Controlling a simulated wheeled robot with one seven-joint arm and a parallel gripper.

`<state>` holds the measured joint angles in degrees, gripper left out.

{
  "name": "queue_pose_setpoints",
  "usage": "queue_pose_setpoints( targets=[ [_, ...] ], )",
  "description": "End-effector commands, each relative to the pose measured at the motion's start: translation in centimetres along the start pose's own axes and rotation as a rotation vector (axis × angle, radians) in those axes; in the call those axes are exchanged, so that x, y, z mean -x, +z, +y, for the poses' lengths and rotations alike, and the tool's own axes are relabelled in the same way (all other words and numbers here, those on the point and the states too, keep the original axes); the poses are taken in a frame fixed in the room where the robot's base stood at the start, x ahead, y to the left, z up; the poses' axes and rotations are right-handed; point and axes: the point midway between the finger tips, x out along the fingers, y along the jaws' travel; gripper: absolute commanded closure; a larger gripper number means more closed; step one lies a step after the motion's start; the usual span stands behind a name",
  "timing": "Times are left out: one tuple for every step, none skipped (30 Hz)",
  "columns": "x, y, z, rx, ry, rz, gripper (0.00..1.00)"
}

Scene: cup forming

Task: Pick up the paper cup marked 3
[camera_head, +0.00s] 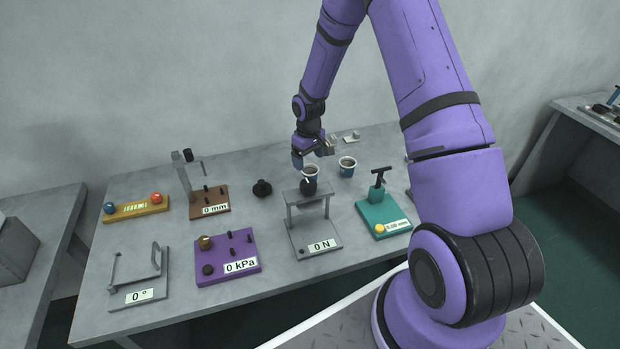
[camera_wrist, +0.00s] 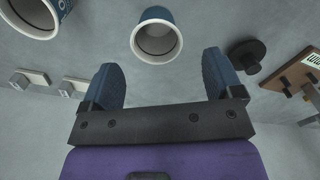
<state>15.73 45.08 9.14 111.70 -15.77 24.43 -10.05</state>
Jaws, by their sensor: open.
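Two paper cups with white rims and blue sides stand upright on the grey table (camera_head: 120,240). One cup (camera_head: 311,170) is close below my gripper (camera_head: 313,153) in the head view, partly behind the grey 0 N stand. The other cup (camera_head: 347,167) is to its right. In the wrist view one cup (camera_wrist: 157,40) shows beyond and between my two open fingers, and the other cup (camera_wrist: 36,14) is cut off at the top left. I cannot read a 3 on either cup. My gripper is open and empty, apart from both cups.
The 0 N stand (camera_head: 318,240) is just in front of the near cup. A black knob (camera_head: 262,188) is left of it. The teal block (camera_head: 384,215) with a T-handle, purple 0 kPa block (camera_head: 228,260) and brown 0 mm stand (camera_head: 209,203) stand around. Small grey pieces (camera_head: 351,137) lie behind.

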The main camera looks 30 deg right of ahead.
Motion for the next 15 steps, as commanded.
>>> queue_pose_setpoints(
  targets=[
    [-0.2,0.0,0.0,0.000,0.000,0.000,0.14],
    [-0.3,0.0,0.0,0.000,0.000,0.000,0.14],
    [-0.5,0.0,0.1,0.000,0.000,-0.001,0.14],
    [-0.7,0.0,0.1,0.000,0.000,-0.001,0.14],
    [-0.9,0.1,0.1,0.000,0.000,-0.001,0.14],
    [-1.4,0.1,0.1,0.000,0.000,-0.001,0.14],
    [-1.8,0.1,0.2,0.000,-0.001,-0.001,0.14],
    [-2.2,0.2,0.2,0.000,-0.001,-0.002,0.14],
    [-2.8,0.2,0.3,0.000,-0.001,-0.002,0.14],
    [-3.2,0.2,0.3,-0.001,-0.001,-0.003,0.14],
    [-3.7,0.2,0.3,0.000,-0.001,-0.002,0.14],
    [-4.2,0.2,0.3,-0.001,-0.001,-0.002,0.14],
    [-4.6,0.2,0.4,-0.001,0.000,-0.002,0.14],
    [-4.9,0.2,0.4,-0.001,0.000,-0.002,0.14],
    [-5.1,0.2,0.4,-0.001,0.000,-0.001,0.14]
  ],
)
